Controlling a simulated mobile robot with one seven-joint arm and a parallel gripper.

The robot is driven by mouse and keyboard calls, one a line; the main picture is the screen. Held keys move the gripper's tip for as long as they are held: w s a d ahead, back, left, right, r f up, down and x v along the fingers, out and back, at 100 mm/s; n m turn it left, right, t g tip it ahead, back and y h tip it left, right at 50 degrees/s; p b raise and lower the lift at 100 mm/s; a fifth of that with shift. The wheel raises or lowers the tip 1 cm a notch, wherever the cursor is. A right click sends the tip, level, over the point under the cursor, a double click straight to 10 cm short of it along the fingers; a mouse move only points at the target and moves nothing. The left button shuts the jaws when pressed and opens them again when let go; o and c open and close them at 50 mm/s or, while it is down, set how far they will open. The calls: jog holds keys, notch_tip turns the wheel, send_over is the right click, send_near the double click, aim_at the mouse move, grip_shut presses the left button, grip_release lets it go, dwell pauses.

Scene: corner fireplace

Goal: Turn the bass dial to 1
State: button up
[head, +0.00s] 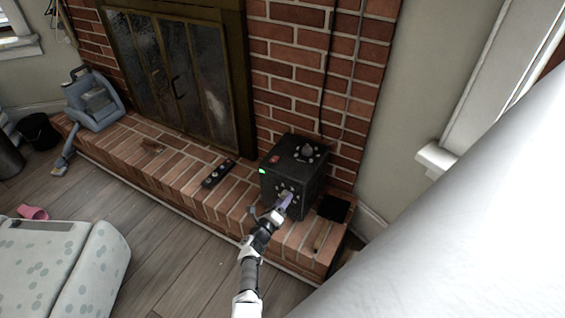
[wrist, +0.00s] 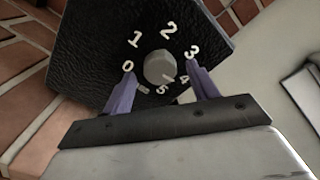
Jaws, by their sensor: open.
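A black box (head: 287,165) stands on the brick hearth, with one grey dial (head: 307,150) on top and another on its front. My gripper (head: 285,200) is at the front face and hides much of the front dial. In the wrist view the front dial (wrist: 160,68) is a grey knob ringed by the white numbers 0 to 5. A small pale mark shows at its lower left, between 0 and 5. My gripper's purple fingers (wrist: 163,80) are open, one on each side of the knob, with gaps. No bass label is readable.
A black remote-like strip (head: 218,173) lies on the hearth (head: 185,172) left of the box. A flat black item (head: 334,208) lies to its right. The brick wall (head: 290,75) is close behind, and a blue-grey appliance (head: 95,100) stands far left.

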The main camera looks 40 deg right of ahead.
jog(key=shift+w+d, duration=0.1)
jog(key=shift+d, duration=0.15)
jog(key=c, duration=1)
